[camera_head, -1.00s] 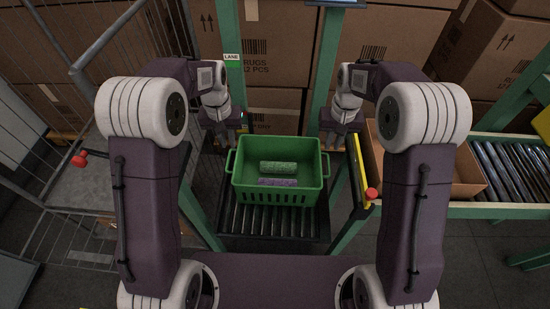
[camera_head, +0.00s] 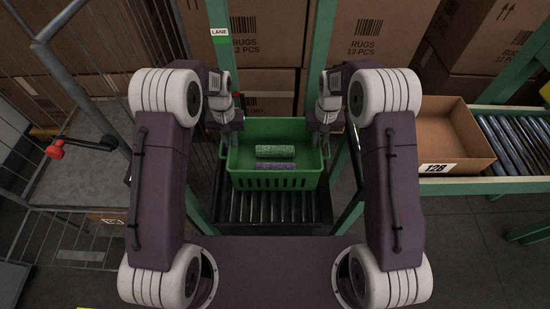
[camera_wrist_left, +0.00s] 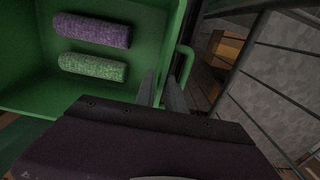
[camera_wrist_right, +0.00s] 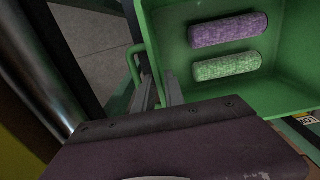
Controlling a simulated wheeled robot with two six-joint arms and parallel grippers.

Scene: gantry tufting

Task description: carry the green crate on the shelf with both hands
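The green crate (camera_head: 298,181) stands upright over the roller bed (camera_head: 264,208), between green posts. A green roll (camera_head: 275,151) and a purple roll (camera_head: 275,166) lie inside it; both rolls also show in both wrist views. My left gripper (camera_wrist_left: 162,88) is at the crate's left side, and my right gripper (camera_wrist_right: 159,90) is at its right side. At each side, one finger is inside the crate wall and one outside, near the handle. The gap between the fingers is narrow. I cannot tell whether they press on the wall.
A wire cage trolley (camera_head: 70,120) with a red knob (camera_head: 55,149) stands on the left. An open cardboard box (camera_head: 452,143) sits by a roller conveyor (camera_head: 512,135) on the right. Large cartons (camera_head: 262,55) fill the back.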

